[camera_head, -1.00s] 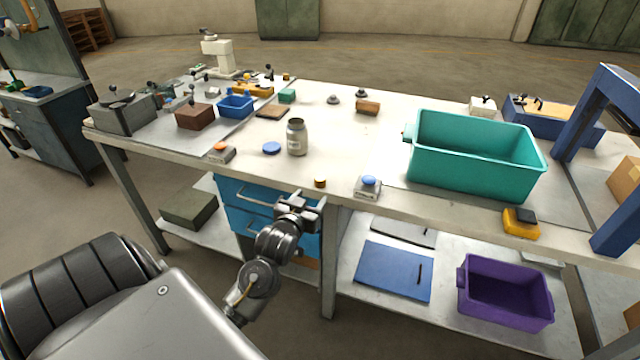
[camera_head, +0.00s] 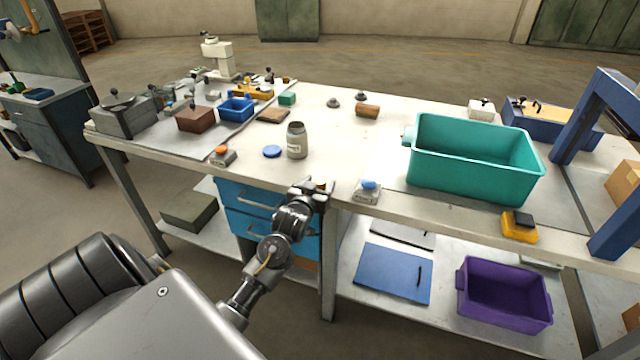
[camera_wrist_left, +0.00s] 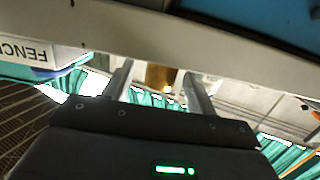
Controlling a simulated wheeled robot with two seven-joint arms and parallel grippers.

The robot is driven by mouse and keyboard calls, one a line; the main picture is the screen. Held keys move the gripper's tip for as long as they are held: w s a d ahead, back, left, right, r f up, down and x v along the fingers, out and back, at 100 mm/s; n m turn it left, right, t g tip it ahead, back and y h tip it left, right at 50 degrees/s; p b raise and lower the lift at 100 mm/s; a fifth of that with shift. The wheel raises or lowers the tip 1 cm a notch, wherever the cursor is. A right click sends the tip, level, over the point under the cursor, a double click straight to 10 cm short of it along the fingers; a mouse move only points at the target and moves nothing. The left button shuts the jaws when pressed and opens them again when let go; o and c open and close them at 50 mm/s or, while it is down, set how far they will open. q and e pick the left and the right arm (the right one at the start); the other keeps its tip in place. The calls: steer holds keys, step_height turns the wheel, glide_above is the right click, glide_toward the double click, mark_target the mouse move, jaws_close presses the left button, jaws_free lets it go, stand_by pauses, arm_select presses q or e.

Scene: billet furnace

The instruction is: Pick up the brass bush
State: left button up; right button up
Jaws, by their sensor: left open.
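The brass bush (camera_head: 321,186) is a small brass cylinder near the front edge of the workbench (camera_head: 340,140), mostly hidden by my left gripper in the head view. My left gripper (camera_head: 318,187) is open at that edge. In the left wrist view, the bush (camera_wrist_left: 160,77) shows between the two spread fingers of the gripper (camera_wrist_left: 158,71), with a gap on each side. My right gripper is not in view.
A labelled box with a blue button (camera_head: 367,191) stands close right of the bush. A grey jar (camera_head: 297,142) and blue disc (camera_head: 272,151) stand behind, left. A teal bin (camera_head: 470,175) is to the right. Blue drawers (camera_head: 240,205) lie below the edge.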

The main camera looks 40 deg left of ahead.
arm_select(q)
steer(key=shift+x, duration=1.45)
jaws_close()
steer(key=shift+r, duration=0.1)
steer(key=shift+r, duration=0.25)
step_height(320, 180, up, 3)
steer(key=shift+f+b, duration=0.25)
steer(key=shift+b, duration=0.1)
steer(key=s+a+r, duration=0.8)
steer(key=s+r, duration=0.1)
steer(key=s, duration=0.2)
steer(key=shift+s+r+p, duration=0.25)
steer(key=shift+r+p, duration=0.15)
steer(key=shift+p, duration=0.05)
